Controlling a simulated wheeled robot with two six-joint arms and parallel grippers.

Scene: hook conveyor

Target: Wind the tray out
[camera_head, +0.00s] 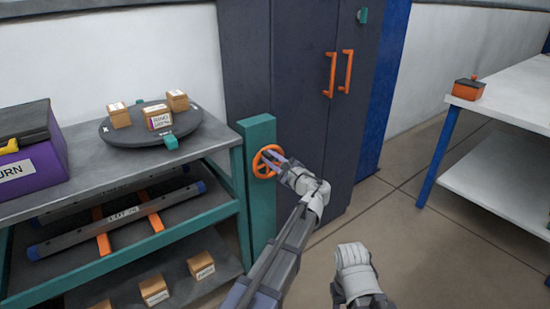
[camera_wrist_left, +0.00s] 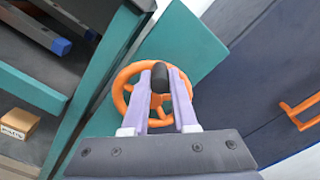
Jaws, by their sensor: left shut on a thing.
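An orange handwheel (camera_head: 266,161) is mounted on the teal post (camera_head: 258,215) at the right end of the rack. It also shows in the left wrist view (camera_wrist_left: 122,92), with a black knob (camera_wrist_left: 159,73) on its rim. My left gripper (camera_head: 272,158) is at the wheel, its two pale fingers shut on the black knob. The fingers cover part of the wheel. In the rack, dark bars with blue ends (camera_head: 75,238) lie across orange strips on a shelf; I cannot tell which part is the tray.
A dark round turntable (camera_head: 190,122) with several small boxes stands on the rack top, beside a purple bin (camera_head: 30,165). More boxes sit on the low shelf. A dark cabinet (camera_head: 300,75) with orange handles stands behind the post. A white table (camera_head: 520,95) is at right; floor between is clear.

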